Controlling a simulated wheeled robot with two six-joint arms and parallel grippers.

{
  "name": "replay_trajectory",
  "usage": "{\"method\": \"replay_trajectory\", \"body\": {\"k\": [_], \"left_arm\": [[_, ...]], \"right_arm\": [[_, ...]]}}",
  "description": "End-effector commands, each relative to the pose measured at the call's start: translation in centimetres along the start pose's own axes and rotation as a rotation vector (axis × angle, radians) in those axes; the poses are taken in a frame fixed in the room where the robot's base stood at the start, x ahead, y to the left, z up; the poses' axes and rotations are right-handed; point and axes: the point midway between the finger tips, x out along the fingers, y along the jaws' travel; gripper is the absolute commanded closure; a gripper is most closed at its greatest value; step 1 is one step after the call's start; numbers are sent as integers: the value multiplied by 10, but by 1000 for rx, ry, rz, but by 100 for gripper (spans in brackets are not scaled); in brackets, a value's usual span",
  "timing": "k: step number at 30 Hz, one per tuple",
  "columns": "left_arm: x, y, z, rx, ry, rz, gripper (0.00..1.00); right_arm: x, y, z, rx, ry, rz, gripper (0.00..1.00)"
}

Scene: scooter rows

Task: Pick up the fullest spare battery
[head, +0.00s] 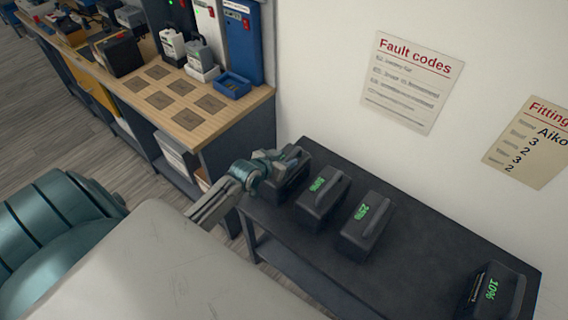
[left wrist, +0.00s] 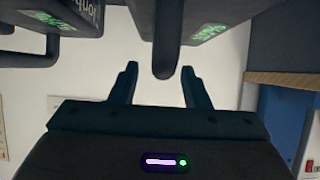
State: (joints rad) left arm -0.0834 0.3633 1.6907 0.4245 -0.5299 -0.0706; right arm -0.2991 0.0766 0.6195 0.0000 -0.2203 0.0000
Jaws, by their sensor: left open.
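Several black spare batteries with top handles and green readouts stand on a dark bench (head: 420,235). The right one (head: 494,292) reads 10%. Another (head: 364,228) seems to read 25%. The one to its left (head: 320,200) has a readout too small to read surely. The leftmost battery (head: 290,183) is partly hidden by my left gripper (head: 282,160), and its readout is hidden. In the left wrist view my left gripper (left wrist: 158,82) is open, with a dark handle (left wrist: 165,58) between its fingers. A battery body (left wrist: 225,18) shows above, its green readout cut and skewed. My right gripper is out of view.
A wooden workbench (head: 205,128) with a blue tray (head: 231,86), chargers and dark square pads stands at left. A white wall with a Fault codes sheet (head: 408,82) and a Fitting sheet (head: 533,142) rises behind the dark bench. Bare bench top lies left of the 10% battery.

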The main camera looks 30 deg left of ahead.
Motion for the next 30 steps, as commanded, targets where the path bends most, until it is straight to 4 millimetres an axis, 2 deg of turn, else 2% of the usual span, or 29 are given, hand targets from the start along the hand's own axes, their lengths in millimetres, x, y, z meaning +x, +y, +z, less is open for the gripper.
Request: {"method": "replay_trajectory", "body": {"k": [3, 6, 13, 14, 20, 30], "left_arm": [[15, -1, -2, -2, 1, -1, 57], [22, 0, 0, -1, 0, 0, 57], [24, 0, 0, 0, 0, 0, 57], [24, 0, 0, 0, 0, 0, 59], [24, 0, 0, 0, 0, 0, 99], [23, 0, 0, 0, 0, 0, 100]], "right_arm": [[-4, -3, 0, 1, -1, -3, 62], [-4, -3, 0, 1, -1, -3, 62], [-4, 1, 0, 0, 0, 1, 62], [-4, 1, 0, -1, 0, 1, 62], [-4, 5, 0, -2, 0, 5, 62], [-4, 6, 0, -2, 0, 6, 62]]}}
